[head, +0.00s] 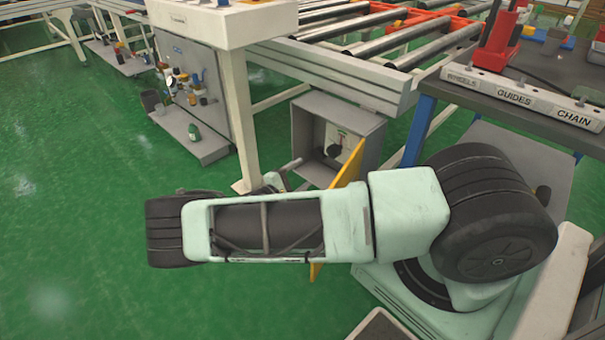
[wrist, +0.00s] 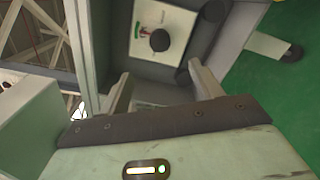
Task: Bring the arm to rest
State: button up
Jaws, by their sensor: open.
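My arm (head: 265,222) stretches from my base at the right across the lower middle of the head view. My gripper (wrist: 164,84) shows in the wrist view with its two pale fingers spread apart and nothing between them. It faces an open grey box (head: 308,138) with a pale panel (wrist: 160,28) and a black knob inside. In the head view the gripper is mostly hidden behind my arm, near the box's lower left side. I cannot tell how far the fingers are from the box. No mattress can be made out.
A roller conveyor (head: 362,60) with orange parts stands behind the box. A dark workbench (head: 505,100) with labelled strips is at the right. A white post (head: 238,120) and a board with a low shelf (head: 190,135) stand at the left. The green floor (head: 70,200) is clear at left.

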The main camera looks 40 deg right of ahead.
dwell(0.4)
jog(key=s+a+r+m+g+y, duration=0.3)
jog(key=s+a+g+y, duration=0.2)
jog(key=s+a+y, duration=0.6)
jog(key=s+a+r+n+t+y, duration=0.1)
jog(key=s+a+r+y, duration=0.15)
jog(key=a+r, duration=0.55)
jog(key=s+a+r+n+y, duration=0.1)
jog(key=s+a+r+y, duration=0.1)
jog(key=s+a+r, duration=0.5)
jog(key=s+a+r+n+t+y, duration=0.3)
jog(key=s+a+r, duration=0.3)
jog(key=s+r, duration=0.4)
notch_tip(320, 180, up, 24)
jog(key=w+p, duration=0.1)
jog(key=p, duration=2.2)
jog(key=shift+w+m+p, duration=0.3)
jog(key=shift+p, duration=0.05)
